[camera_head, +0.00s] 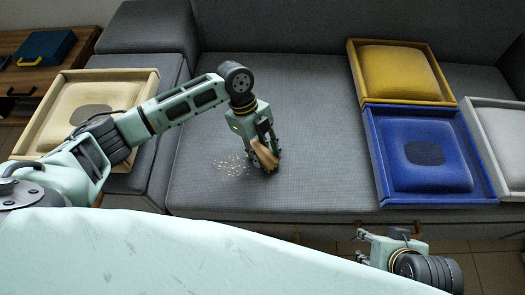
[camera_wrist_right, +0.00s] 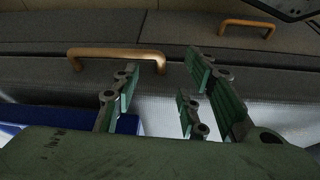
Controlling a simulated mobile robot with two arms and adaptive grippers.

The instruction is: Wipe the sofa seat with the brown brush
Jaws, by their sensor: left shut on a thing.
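The grey sofa seat (camera_head: 310,140) fills the middle of the head view. A patch of pale crumbs (camera_head: 232,165) lies on it. My left gripper (camera_head: 265,148) is shut on the brown brush (camera_head: 264,157), which is just right of the crumbs, at or close to the seat; contact is hard to tell. The brush's bristles are mostly hidden. My right gripper (camera_head: 362,245) is in front of the sofa's front edge. In the right wrist view its fingers (camera_wrist_right: 165,95) stand apart with nothing between them.
A yellow tray (camera_head: 352,62), a blue tray (camera_head: 378,160) and a white tray (camera_head: 483,108) with cushions stand at right. A cream tray (camera_head: 150,82) is at left. Wooden handles (camera_wrist_right: 115,53) show on the sofa front. The seat's middle is otherwise clear.

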